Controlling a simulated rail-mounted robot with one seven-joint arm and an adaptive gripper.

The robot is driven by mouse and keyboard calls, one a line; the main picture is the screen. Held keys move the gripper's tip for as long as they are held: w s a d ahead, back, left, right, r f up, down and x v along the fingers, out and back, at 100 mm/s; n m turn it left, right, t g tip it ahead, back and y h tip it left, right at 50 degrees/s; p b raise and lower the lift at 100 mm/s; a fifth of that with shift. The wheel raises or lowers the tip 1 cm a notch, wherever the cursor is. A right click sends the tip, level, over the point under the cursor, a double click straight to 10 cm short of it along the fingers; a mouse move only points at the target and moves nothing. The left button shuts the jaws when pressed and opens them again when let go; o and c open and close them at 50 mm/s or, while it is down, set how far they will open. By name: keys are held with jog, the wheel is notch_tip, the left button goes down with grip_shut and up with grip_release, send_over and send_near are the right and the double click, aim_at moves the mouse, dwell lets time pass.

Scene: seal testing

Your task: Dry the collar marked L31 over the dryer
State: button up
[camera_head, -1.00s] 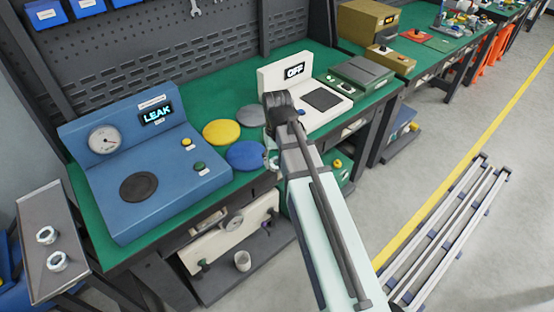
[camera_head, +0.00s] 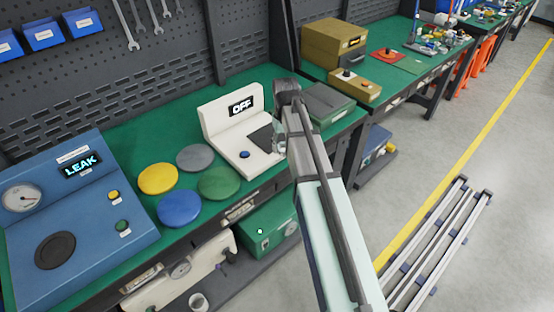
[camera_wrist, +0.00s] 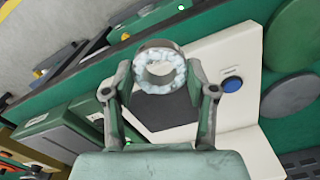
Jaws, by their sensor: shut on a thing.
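My gripper (camera_wrist: 160,82) is shut on a metal collar (camera_wrist: 158,46), a short ring with pale, frothy-looking wet patches on it. No L31 mark is readable on it. The white dryer (camera_head: 215,122) stands on the green bench, with an OFF display (camera_head: 241,107), a dark square pad (camera_head: 262,138) and a blue button (camera_head: 244,154). In the wrist view the collar overlaps the dark pad (camera_wrist: 165,110), with the blue button (camera_wrist: 231,84) to the right. In the head view my gripper (camera_head: 280,145) is at the pad's right side, partly hidden by my arm.
Yellow (camera_head: 158,179), grey (camera_head: 195,158), blue (camera_head: 179,208) and green (camera_head: 218,183) discs lie left of the dryer. The blue tester (camera_head: 90,225) reading LEAK stands farther left. A green-grey box (camera_head: 325,103) is close on the right.

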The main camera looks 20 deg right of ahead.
jog(key=w+d+r+n+p, duration=0.35)
jog(key=w+d+n, duration=0.35)
jog(key=w+d, duration=0.55)
jog(key=w+d+r+n+p, duration=0.2)
jog(key=w+d+r+n, duration=0.2)
jog(key=w+d+n, duration=0.85)
jog(key=shift+w+a+f+m+b, duration=0.55)
jog(key=shift+f+m, duration=0.25)
jog(key=shift+f, duration=0.55)
jog(key=shift+w+a+f+m+b, duration=0.35)
jog(key=shift+w+a+f+m, duration=0.35)
jog(key=shift+f, duration=0.7)
jog(key=shift+w+a+f+m+b, duration=0.5)
jog(key=shift+f+m, duration=0.35)
jog(key=shift+f, duration=0.5)
jog(key=shift+w+d, duration=0.15)
jog(key=shift+d, duration=0.1)
jog(key=shift+w+d, duration=0.7)
jog(key=shift+d, duration=0.75)
jog(key=shift+w+d, duration=0.65)
jog(key=shift+d, duration=0.75)
jog(key=shift+w+d, duration=0.7)
jog(key=shift+d, duration=0.75)
jog(key=shift+r, duration=0.15)
notch_tip(320, 180, up, 9)
jog(key=p, duration=0.3)
